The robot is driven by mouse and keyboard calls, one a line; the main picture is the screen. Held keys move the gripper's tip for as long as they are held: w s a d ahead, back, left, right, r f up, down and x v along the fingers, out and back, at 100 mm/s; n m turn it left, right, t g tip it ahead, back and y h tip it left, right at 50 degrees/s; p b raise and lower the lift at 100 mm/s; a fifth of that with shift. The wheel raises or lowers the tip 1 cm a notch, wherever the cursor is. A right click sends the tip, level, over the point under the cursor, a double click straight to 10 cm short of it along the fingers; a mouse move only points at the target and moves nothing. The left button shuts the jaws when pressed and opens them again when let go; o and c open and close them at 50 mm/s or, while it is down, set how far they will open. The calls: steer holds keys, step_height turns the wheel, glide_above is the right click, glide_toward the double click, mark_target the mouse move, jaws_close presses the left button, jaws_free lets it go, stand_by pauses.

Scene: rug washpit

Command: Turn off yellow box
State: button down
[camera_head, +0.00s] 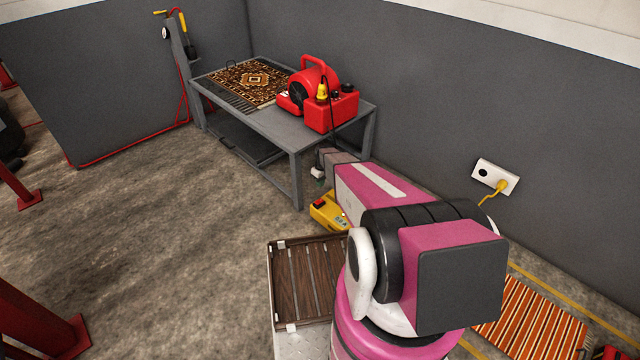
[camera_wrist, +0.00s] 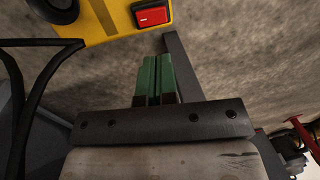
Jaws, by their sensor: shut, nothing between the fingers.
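The yellow box (camera_head: 327,212) sits on the floor in front of the grey table, left of my arm, which hides part of it. It has a red switch (camera_head: 319,203) on top. In the wrist view the yellow box (camera_wrist: 103,22) fills the top left, and the red rocker switch (camera_wrist: 151,15) shows near its right edge. My gripper (camera_wrist: 154,62) is shut and empty, its green fingertips together just below the switch in the picture. Whether the fingertips touch the box cannot be told. The tips are hardly visible in the head view.
A grey table (camera_head: 262,127) bears a patterned rug (camera_head: 250,82) and a red blower (camera_head: 318,95). A wooden slatted crate (camera_head: 303,280) stands near my arm. A wall socket (camera_head: 494,177) has a yellow plug. Black cables (camera_wrist: 40,85) run beside the box.

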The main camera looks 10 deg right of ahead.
mark_target(320, 201)
steer(key=f, duration=0.3)
steer(key=a+f, duration=0.1)
steer(key=f, duration=0.6)
steer(key=shift+s+a+f, duration=0.15)
steer(key=shift+s+f, duration=0.1)
steer(key=shift+s, duration=0.1)
steer(key=shift+s+f+h, duration=0.1)
steer(key=shift+f+h, duration=0.15)
steer(key=shift+h, duration=0.05)
steer(key=shift+w+d+r, duration=0.2)
steer(key=shift+w+d, duration=0.25)
steer(key=shift+d, duration=0.2)
steer(key=shift+r, duration=0.1)
